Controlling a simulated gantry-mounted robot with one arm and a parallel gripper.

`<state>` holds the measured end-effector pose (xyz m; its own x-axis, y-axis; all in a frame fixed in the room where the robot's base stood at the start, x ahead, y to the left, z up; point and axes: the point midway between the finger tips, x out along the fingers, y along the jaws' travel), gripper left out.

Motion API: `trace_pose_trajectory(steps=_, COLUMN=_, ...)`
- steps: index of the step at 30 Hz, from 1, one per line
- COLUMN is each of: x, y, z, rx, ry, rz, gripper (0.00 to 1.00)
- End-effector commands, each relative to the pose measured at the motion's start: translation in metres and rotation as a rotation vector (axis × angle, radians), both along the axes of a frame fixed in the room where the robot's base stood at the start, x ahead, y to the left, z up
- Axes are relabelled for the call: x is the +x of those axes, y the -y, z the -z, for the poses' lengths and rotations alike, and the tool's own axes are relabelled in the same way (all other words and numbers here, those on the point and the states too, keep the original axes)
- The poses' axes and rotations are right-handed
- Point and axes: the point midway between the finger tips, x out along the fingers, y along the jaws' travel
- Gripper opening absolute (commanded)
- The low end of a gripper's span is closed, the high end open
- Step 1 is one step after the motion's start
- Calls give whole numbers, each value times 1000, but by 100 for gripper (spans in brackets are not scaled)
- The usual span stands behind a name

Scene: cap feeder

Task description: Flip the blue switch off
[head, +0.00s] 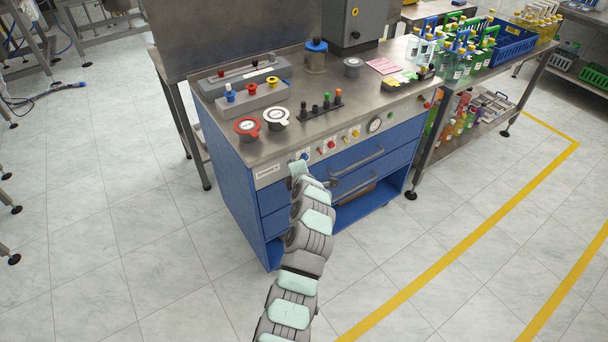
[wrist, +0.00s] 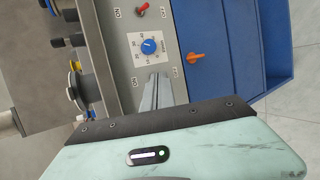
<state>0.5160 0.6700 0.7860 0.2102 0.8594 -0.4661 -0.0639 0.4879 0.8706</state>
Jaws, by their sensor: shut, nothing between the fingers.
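My gripper (wrist: 158,82) is shut and empty, its two fingers together at the front control panel (wrist: 128,50) of the blue cabinet. In the wrist view the fingertips lie over the panel beside a pair of ON and OFF labels. The switch belonging to those labels is hidden behind the fingers, so I cannot tell its colour or position, or whether I touch it. A blue rotary knob (wrist: 149,46) on a white scale sits just above the fingertips. In the head view my gripper (head: 297,167) is at the left end of the panel.
A red toggle switch (wrist: 143,10) with its own labels is further along the panel. An orange handle-like part (wrist: 195,58) sticks out of the blue front. The cabinet top (head: 225,115) carries jars, caps and a rack.

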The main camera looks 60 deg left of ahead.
Motion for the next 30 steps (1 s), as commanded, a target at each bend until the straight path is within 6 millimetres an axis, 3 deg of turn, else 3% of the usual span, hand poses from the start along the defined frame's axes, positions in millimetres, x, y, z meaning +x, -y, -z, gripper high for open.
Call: trace_pose_trajectory(steps=30, x=-3, y=-2, z=-16, rx=13, ry=-3, rz=-4, gripper=0)
